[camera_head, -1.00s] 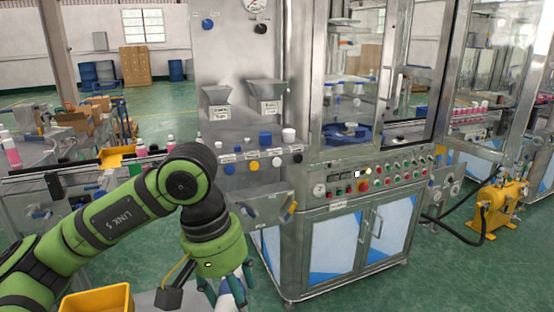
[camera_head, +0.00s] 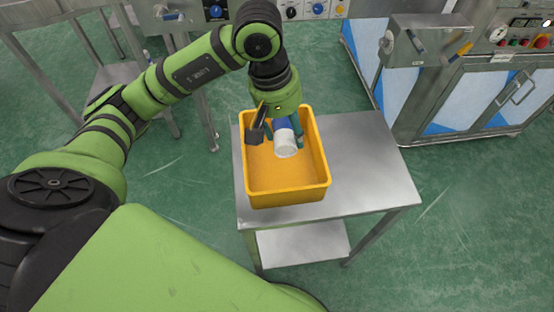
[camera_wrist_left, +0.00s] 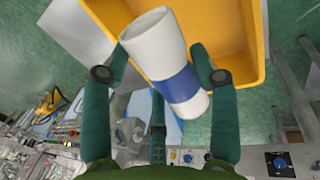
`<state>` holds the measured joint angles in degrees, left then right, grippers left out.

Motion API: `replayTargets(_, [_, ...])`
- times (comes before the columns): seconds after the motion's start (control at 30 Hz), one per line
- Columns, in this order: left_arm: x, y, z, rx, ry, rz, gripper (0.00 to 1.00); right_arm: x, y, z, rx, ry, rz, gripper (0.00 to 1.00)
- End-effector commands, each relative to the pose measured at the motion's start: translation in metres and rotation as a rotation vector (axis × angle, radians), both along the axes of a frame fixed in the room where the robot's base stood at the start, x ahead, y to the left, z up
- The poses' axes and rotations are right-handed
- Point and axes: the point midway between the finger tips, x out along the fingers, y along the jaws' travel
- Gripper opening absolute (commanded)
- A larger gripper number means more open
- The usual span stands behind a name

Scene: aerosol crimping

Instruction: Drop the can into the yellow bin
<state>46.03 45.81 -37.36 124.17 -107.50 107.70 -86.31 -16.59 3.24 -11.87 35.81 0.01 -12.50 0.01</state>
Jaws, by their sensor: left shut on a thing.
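The can (camera_head: 287,146) is white with a blue band. My left gripper (camera_head: 284,128) is shut on it, and in the head view the can shows over the far part of the yellow bin (camera_head: 290,197). In the left wrist view the can (camera_wrist_left: 152,48) lies tilted between the fingers of my left gripper (camera_wrist_left: 160,70), and the yellow bin (camera_wrist_left: 222,25) shows behind it. The bin floor that shows in the head view is bare. How high the can is above it is hard to tell. My right gripper is not in view.
The bin stands on a steel table (camera_head: 370,160) with a lower shelf (camera_head: 305,243). The tabletop to the right of the bin is clear. A steel machine cabinet (camera_head: 460,95) with blue and white panels stands at the back right.

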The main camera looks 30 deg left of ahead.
Motion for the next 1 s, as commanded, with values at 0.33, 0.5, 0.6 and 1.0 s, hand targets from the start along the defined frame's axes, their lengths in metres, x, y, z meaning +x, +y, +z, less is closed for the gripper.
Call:
replayTargets(0.33, [-0.002,0.002,-0.066,0.000,0.007,0.056,0.28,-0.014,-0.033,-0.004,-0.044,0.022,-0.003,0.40])
replayTargets(0.5, [-0.001,0.002,-0.083,0.001,0.002,0.054,0.28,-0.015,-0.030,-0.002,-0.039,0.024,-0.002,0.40])
replayTargets(0.6, [-0.002,0.002,-0.096,0.002,0.005,0.054,0.28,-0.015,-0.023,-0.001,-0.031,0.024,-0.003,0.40])
replayTargets(1.0, [-0.001,0.002,-0.125,0.002,-0.001,0.053,0.28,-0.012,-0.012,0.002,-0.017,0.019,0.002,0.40])
